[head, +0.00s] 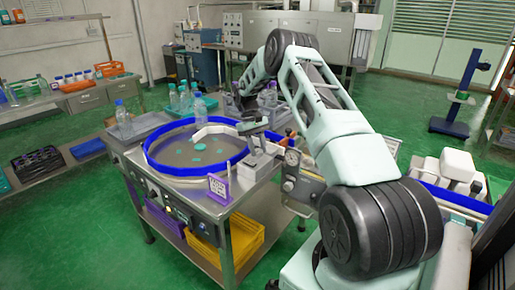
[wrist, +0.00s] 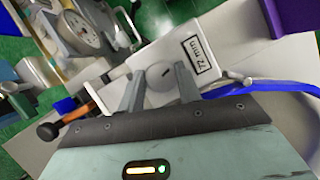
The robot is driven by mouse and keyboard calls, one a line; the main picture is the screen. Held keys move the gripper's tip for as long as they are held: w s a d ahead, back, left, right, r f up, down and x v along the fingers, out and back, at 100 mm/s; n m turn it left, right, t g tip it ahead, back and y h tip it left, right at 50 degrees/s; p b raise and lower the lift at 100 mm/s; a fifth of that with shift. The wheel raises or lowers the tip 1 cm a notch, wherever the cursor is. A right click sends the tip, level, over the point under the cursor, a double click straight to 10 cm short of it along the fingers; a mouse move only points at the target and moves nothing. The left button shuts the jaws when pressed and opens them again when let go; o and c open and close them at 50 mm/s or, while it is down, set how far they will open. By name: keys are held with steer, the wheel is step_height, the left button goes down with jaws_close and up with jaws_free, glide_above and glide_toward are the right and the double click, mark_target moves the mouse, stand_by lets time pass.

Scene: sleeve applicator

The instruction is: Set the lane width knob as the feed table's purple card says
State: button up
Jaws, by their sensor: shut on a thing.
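The lane width knob (wrist: 158,74) is a round pale grey knob with a short dark mark, on a light metal housing. My gripper (wrist: 160,88) has one finger on each side of it and is shut on it. Beside the knob a white display with a black frame (wrist: 198,54) appears to read 72 mm, tilted in the wrist view. The purple card (head: 218,187) stands at the feed table's (head: 205,203) front edge in the head view; its writing is too small to read. In the head view my gripper (head: 254,138) is over the grey housing (head: 259,165), and the knob is hidden.
A blue-rimmed round turntable (head: 160,170) with teal caps lies left of the housing. A dial gauge (head: 292,157) is close on its right, also in the wrist view (wrist: 82,30). A black-knobbed orange lever (wrist: 47,131) is near my left finger. Bottles (head: 123,117) stand behind.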

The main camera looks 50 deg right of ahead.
steer(key=shift+s, duration=0.1)
stand_by(0.3)
steer(key=o, duration=1)
steer(key=shift+w+d+r, duration=0.1)
steer(key=shift+w+r, duration=0.1)
steer(key=shift+r, duration=0.1)
steer(key=v, duration=1.6)
steer(key=shift+w+r+b, duration=0.2)
steer(key=shift+r+b, duration=0.05)
steer(key=shift+b, duration=0.15)
